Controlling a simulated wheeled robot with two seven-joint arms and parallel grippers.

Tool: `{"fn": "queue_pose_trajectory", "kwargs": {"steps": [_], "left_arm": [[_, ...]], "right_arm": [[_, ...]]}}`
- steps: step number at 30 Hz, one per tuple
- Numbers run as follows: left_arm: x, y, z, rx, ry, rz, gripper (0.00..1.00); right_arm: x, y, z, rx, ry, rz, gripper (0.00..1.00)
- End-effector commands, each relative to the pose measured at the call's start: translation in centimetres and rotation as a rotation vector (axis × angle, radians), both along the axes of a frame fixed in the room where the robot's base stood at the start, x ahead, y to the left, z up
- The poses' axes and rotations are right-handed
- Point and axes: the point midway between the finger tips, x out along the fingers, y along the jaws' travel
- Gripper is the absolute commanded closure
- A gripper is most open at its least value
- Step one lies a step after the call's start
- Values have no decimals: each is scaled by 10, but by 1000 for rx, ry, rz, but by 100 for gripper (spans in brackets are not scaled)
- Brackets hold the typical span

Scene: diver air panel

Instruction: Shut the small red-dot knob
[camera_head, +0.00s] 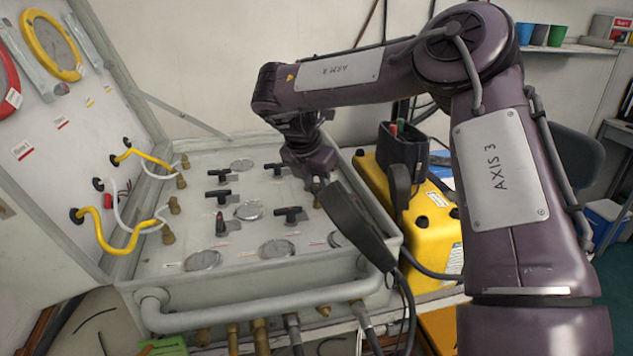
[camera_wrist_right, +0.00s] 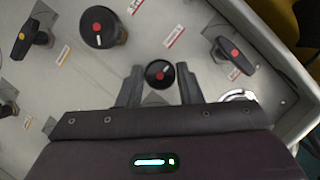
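The small red-dot knob (camera_wrist_right: 160,74) is round and black, with a red dot and a white mark on its top. In the right wrist view it sits between the two fingers of my right gripper (camera_wrist_right: 160,88), with a gap showing on each side. The gripper is open, and I cannot tell how far down the knob its fingertips reach. In the head view my right gripper (camera_head: 317,186) is over the right part of the grey panel (camera_head: 190,235), and the arm mostly hides the knob. My left gripper is not in view.
A larger red-dot knob (camera_wrist_right: 97,27) and a red-dot T-handle (camera_wrist_right: 235,55) stand close by. A yellow-dot handle (camera_wrist_right: 22,38) is at the left. Several gauges and handles cover the panel. A yellow case (camera_head: 435,225) stands right of it. Yellow hoses (camera_head: 110,240) hang at the left.

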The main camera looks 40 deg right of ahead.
Motion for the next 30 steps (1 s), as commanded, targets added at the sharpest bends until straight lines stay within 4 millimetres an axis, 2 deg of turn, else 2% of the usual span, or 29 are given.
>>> {"fn": "queue_pose_trajectory", "kwargs": {"steps": [1, 4, 14, 24, 30], "left_arm": [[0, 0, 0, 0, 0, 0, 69], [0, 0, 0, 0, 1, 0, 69], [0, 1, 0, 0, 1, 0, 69], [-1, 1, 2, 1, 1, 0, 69], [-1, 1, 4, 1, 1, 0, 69]], "right_arm": [[0, 0, 0, 0, -1, 0, 60], [0, 0, 0, 0, -1, 1, 49], [0, 2, 4, -1, -2, 2, 49], [-5, 21, 54, 1, -3, 0, 49], [-7, 28, 71, 0, 0, 0, 49]]}}
